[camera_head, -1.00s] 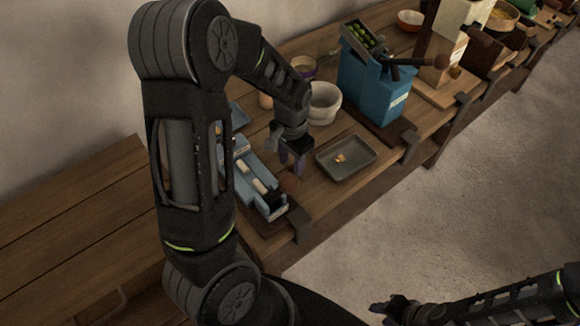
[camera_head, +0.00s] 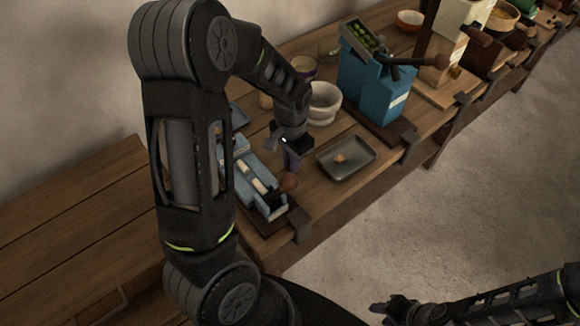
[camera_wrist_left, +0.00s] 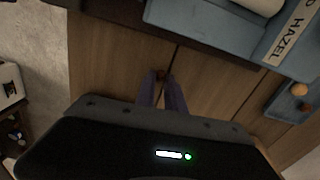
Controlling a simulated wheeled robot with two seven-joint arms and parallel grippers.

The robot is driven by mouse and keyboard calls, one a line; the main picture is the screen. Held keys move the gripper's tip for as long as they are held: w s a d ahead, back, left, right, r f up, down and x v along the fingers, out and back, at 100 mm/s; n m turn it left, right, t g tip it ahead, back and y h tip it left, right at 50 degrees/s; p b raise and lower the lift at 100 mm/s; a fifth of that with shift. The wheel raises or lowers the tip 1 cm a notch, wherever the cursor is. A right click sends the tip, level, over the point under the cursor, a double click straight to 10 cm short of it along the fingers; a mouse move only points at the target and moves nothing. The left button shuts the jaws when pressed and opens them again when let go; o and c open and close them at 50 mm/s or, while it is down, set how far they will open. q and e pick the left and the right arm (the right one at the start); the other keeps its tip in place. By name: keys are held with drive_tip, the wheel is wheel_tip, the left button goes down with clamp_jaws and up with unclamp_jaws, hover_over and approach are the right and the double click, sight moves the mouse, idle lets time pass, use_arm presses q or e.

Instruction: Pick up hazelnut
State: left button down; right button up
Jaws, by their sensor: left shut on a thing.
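My left gripper (camera_head: 291,168) is shut above the wooden counter, between the low blue cracker (camera_head: 262,195) and the grey tray (camera_head: 327,171). Small orange-brown round nuts (camera_wrist_left: 299,89) sit in a blue tray near the "HAZEL" label (camera_wrist_left: 291,32). My right gripper (camera_head: 385,308) is low at the bottom edge; its jaws are unclear.
The grey tray holds a small tan piece. A pale mortar (camera_head: 324,104) and a tall blue machine (camera_head: 376,87) with a lever stand behind it. An orange bowl (camera_head: 410,20) is farther back. Open floor (camera_head: 470,190) lies to the right of the counter.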

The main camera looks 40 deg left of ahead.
use_arm(q)
wheel_tip(320, 180, up, 10)
drive_tip(key=shift+b, duration=0.4)
idle(0.7)
drive_tip(key=w+d+n, duration=0.2)
drive_tip(key=w+d, duration=0.8)
drive_tip(key=d, duration=0.2)
drive_tip(key=shift+d, duration=0.25)
